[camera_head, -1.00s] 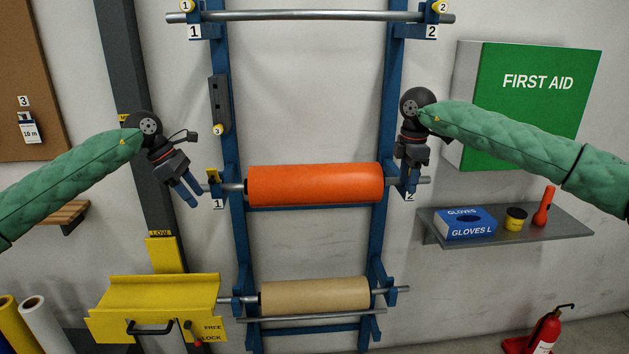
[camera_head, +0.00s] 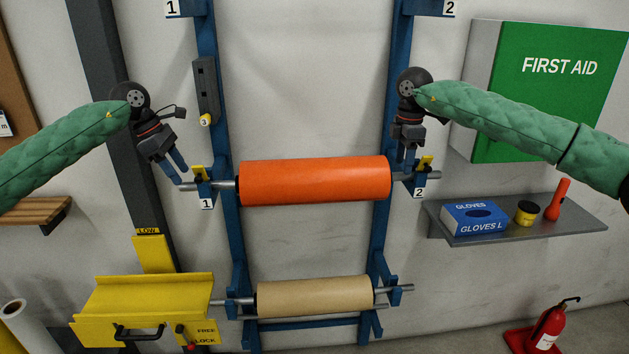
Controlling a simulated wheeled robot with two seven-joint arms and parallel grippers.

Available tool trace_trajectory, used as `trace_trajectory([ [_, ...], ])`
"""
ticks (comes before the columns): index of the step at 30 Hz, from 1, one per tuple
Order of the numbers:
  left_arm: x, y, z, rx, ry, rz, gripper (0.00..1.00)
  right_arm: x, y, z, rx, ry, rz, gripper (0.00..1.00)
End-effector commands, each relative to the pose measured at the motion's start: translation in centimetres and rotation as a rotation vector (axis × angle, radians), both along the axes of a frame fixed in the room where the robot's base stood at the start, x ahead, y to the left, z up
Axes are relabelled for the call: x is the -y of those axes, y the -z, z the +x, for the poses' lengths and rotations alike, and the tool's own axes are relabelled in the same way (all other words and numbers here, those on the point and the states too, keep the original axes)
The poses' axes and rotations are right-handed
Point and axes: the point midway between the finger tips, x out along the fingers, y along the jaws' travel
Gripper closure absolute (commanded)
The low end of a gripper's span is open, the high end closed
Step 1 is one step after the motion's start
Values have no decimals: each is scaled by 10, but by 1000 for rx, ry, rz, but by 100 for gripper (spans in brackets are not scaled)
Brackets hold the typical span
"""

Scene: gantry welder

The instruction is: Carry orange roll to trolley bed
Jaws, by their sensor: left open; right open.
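The orange roll (camera_head: 315,181) lies level on a metal bar across the blue rack, in the brackets labelled 1 and 2. My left gripper (camera_head: 181,173) is open, fingers pointing down, close to the bar's left end beside bracket 1 (camera_head: 204,187). My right gripper (camera_head: 407,165) is open, fingers down, close to the bar's right end by bracket 2 (camera_head: 420,176). I cannot tell whether either gripper touches the bar. A yellow unit (camera_head: 145,305) with a black handle and FREE/LOCK marks stands lower left. I cannot tell whether it is the trolley bed.
A tan roll (camera_head: 314,296) sits on a lower bar of the rack. A grey shelf (camera_head: 550,232) at right holds a gloves box, a yellow tin and an orange torch. A green first aid box (camera_head: 553,90) is above it, a fire extinguisher (camera_head: 547,328) below.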

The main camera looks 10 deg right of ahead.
Motion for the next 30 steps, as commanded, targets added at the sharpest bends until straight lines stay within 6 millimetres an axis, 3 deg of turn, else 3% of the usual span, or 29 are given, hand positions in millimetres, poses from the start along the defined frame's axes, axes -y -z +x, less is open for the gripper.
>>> trace_trajectory([
  [15,24,58,0,-1,0,0,52,1,64,0,-1,1,-1,52],
  [30,28,69,0,0,0,0,54,0,75,0,-1,1,0,54],
])
